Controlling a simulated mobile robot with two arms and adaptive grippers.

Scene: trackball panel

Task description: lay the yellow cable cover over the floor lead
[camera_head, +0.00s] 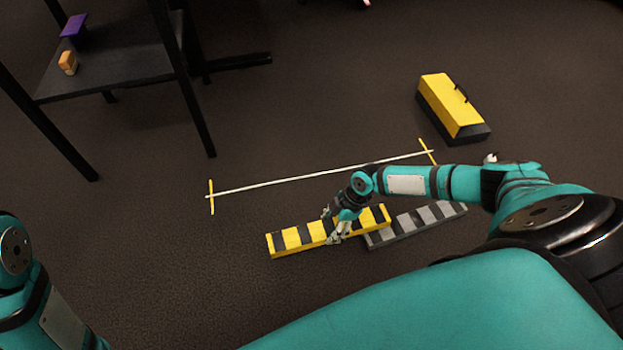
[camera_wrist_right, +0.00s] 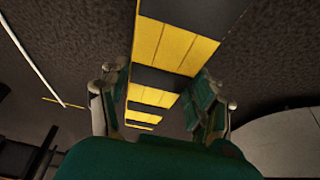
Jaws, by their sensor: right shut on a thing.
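The yellow cable cover (camera_head: 290,239) with black stripes lies near the grey-striped cover, between my body and the floor lead. My right gripper (camera_head: 337,237) is shut on the yellow cover near its middle. In the right wrist view the cover (camera_wrist_right: 176,47) runs between the two fingers of my right gripper (camera_wrist_right: 160,108). The white floor lead (camera_head: 320,174) runs across the floor beyond the cover, with a yellow mark (camera_head: 211,197) at its left end and another (camera_head: 428,151) at its right end. The lead (camera_wrist_right: 32,58) also shows in the wrist view. My left gripper is out of view.
A grey and black striped cover (camera_head: 416,224) lies just right of the yellow one. A yellow and black box with a handle (camera_head: 445,103) stands at the back right. A black shelf (camera_head: 110,72) with a purple item and an orange item stands at the upper left. Floor around the lead is clear.

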